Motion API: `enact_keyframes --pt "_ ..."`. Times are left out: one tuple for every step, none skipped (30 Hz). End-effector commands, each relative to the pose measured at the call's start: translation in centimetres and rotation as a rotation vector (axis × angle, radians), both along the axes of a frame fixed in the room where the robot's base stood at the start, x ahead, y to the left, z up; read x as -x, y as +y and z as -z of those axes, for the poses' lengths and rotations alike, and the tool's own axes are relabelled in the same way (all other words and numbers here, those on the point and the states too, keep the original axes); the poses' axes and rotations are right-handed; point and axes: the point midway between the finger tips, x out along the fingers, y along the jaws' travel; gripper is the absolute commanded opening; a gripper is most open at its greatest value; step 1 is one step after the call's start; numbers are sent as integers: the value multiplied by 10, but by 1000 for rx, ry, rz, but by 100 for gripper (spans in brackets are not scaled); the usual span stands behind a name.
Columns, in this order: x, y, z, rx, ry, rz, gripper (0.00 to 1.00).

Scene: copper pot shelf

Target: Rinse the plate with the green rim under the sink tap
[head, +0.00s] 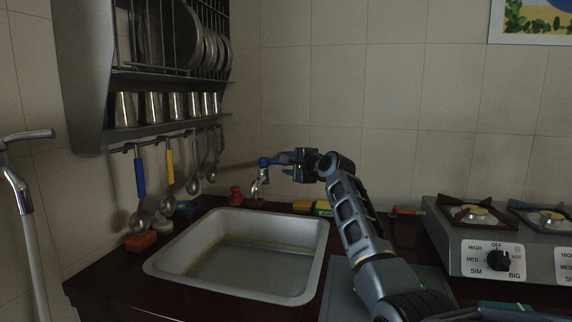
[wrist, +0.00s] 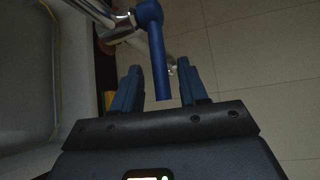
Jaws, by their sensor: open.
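The sink tap (head: 258,184) stands at the back of the metal sink (head: 163,266), with a blue lever handle (head: 268,161) on top. My gripper (head: 288,165) is at the tap, just right of the lever in the head view. In the wrist view, its open fingers (wrist: 159,72) lie on either side of the blue lever (wrist: 156,45), with gaps visible. I cannot make out a plate with a green rim for certain. A thin yellowish line shows inside the sink, and I cannot tell what it is.
A red-topped bottle (head: 236,195) and sponges (head: 322,208) sit behind the sink. An orange block (head: 140,241) lies left of it. Ladles (head: 142,190) hang under a rack of metal plates and cups (head: 153,108). A stove (head: 495,240) stands at right.

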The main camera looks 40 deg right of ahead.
Motion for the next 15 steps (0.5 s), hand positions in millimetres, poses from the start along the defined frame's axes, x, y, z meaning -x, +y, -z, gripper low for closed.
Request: enact_keyframes --pt "-6 -1 1 -1 1 -1 43" --pt "-9 -1 1 -2 0 -1 43" --pt "-12 -1 1 -2 0 -1 43" --pt "-14 -2 2 -1 0 -1 43" --pt "-16 -2 2 -1 0 -1 43" --pt "-18 -2 2 0 -1 0 43" --pt "-19 -2 3 0 0 0 43" --pt "-20 -3 3 0 0 0 43" --pt "-21 -3 3 0 0 0 43" --pt "-22 -3 3 0 0 0 43" --pt "-22 -3 3 1 0 0 43" --pt "-23 -3 3 0 -1 0 43" --pt "-23 -3 3 0 -1 0 43" --pt "-23 -3 3 0 -1 0 43" --pt "-23 -3 3 0 -1 0 43"
